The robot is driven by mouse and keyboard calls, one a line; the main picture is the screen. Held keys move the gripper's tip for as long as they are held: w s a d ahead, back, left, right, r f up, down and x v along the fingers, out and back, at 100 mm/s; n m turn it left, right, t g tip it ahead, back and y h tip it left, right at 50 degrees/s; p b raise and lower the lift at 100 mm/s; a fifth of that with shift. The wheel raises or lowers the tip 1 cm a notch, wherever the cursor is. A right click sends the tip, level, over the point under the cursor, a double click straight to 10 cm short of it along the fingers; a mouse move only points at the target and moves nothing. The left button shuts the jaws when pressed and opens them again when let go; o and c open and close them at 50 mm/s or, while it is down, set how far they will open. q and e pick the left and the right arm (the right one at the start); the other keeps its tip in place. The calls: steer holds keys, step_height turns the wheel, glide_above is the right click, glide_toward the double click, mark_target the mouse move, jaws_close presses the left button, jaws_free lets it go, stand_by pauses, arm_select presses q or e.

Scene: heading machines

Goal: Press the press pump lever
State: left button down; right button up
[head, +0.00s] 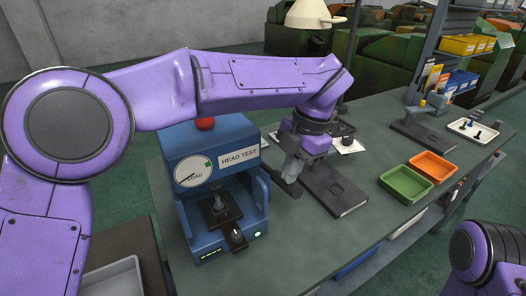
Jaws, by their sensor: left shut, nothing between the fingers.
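The blue press (190,155) stands on the grey-green bench, marked HEAD TEST, with a LOAD dial and a red knob on top. A dark bar (290,190), which looks like the pump lever, sticks out from its right side. My left arm reaches across above the press. My left gripper (289,177) points down, shut and empty, right at the dark bar. It hides part of the bar, and I cannot tell whether it touches it. Only a link of my right arm shows at the lower right; its gripper is out of view.
A dark flat plate (334,190) lies right of the left gripper. A green tray (405,183) and an orange tray (433,166) sit farther right. A white tray (472,130) and a shelf with bins (460,45) are at the back right.

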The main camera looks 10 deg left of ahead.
mark_target(296, 185)
arm_select(q)
steer(key=shift+t+y, duration=0.7)
steer(key=f+b, duration=0.1)
steer(key=f, duration=0.1)
steer(key=s+d+f+b, duration=0.1)
steer(key=shift+f+b, duration=0.3)
steer(key=shift+f, duration=0.1)
steer(key=shift+s+d+f+t+y+b, duration=0.1)
steer(key=shift+f+t+y+b, duration=0.1)
steer(key=shift+f+b, duration=0.15)
steer(key=shift+s+d+f+t+y+b, duration=0.1)
steer(key=shift+f+t+b, duration=0.15)
steer(key=shift+f, duration=0.2)
steer(key=shift+s+f, duration=0.1)
steer(key=shift+f, duration=0.05)
